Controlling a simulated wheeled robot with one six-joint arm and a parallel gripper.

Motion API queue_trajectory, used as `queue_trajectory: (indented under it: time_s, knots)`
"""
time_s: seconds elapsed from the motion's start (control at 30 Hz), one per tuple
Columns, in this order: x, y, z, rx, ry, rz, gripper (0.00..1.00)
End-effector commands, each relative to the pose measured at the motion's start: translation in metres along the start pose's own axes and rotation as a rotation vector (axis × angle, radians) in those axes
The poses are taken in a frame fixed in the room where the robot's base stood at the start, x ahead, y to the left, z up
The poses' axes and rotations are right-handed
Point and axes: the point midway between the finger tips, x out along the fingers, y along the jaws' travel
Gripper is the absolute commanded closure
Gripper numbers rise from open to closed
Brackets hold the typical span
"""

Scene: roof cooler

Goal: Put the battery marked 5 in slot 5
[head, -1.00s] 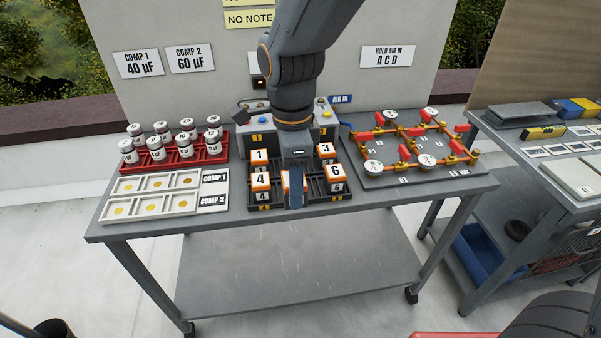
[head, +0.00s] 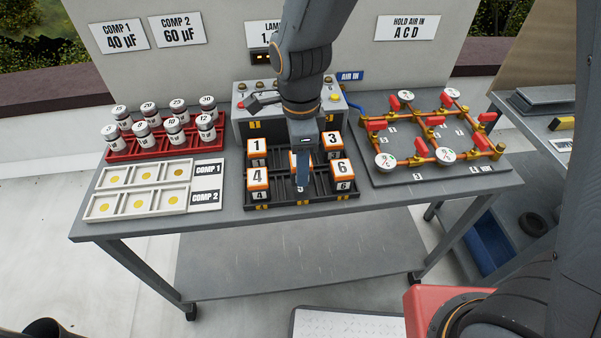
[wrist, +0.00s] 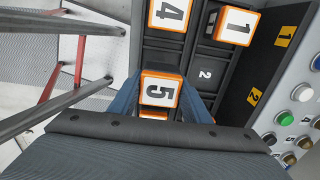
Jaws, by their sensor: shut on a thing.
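The battery marked 5 (wrist: 158,90) is a white and orange block, its top number clear in the wrist view. My gripper (head: 302,182) is shut on it, with a blue finger on either side. In the head view the battery (head: 294,160) is mostly hidden behind my gripper. It is over the front middle place of the dark rack (head: 282,202), between the batteries marked 4 (head: 258,176) and 6 (head: 342,170). It looks slightly higher than these two. Slot 5's floor is hidden, so I cannot tell how deep the battery sits.
Batteries 1 (head: 257,147) and 3 (head: 332,141) stand in the back row. Slot 2 (wrist: 205,74) between them is empty. A grey box with buttons (head: 245,122) stands close behind. Red capacitor rack (head: 165,149) is left, the valve board (head: 425,175) right.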

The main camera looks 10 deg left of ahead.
Motion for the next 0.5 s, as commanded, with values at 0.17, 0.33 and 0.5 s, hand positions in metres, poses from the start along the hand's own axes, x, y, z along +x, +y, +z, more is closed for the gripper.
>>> queue_trajectory:
  time_s: [0.17,0.33,0.5]
  knots:
    - [0.023,0.002,-0.001,0.000,0.002,0.005,0.88]
    - [0.038,0.001,0.000,0.000,0.001,0.002,0.88]
    - [0.039,0.001,0.000,0.000,0.000,0.001,0.88]
